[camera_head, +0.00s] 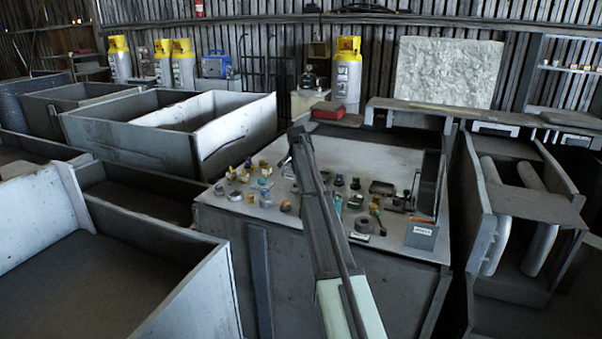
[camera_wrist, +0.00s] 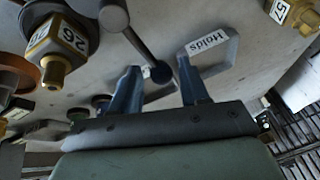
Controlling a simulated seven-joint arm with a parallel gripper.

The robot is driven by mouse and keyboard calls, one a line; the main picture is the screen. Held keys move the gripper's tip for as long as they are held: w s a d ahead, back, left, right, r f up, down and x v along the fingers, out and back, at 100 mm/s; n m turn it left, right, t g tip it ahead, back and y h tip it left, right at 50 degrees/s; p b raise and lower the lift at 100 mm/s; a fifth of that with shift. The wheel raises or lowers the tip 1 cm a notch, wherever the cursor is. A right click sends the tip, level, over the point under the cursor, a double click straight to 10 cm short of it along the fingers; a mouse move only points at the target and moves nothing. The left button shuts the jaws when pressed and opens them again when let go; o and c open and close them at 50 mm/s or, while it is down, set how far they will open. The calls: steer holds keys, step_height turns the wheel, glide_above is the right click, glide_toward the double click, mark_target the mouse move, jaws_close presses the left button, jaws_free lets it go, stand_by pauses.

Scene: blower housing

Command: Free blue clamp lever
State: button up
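In the wrist view, a clamp lever (camera_wrist: 141,46) shows as a grey rod running from a round hub at the top to a dark, bluish ball knob (camera_wrist: 161,72). My gripper (camera_wrist: 158,64) has two blue fingers standing apart. The knob appears in the gap between them, with clear space on both sides, so no grip on it shows. I cannot tell how far the knob is from the fingers in depth. In the head view, my arm crosses the workbench (camera_head: 233,217), and the fingers and lever cannot be made out clearly.
In the wrist view, a grey frame labelled "Holds" (camera_wrist: 207,42) is close beside the right finger. A yellow-and-grey fitting marked 26 (camera_wrist: 58,50) is at left, and a block marked 57 (camera_wrist: 283,12) at upper right. Several small parts crowd the bench; a labelled grey box (camera_head: 421,236) stands at its right.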

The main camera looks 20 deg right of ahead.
steer(key=shift+o, duration=0.5)
steer(key=v, duration=1.4)
steer(key=shift+f, duration=0.1)
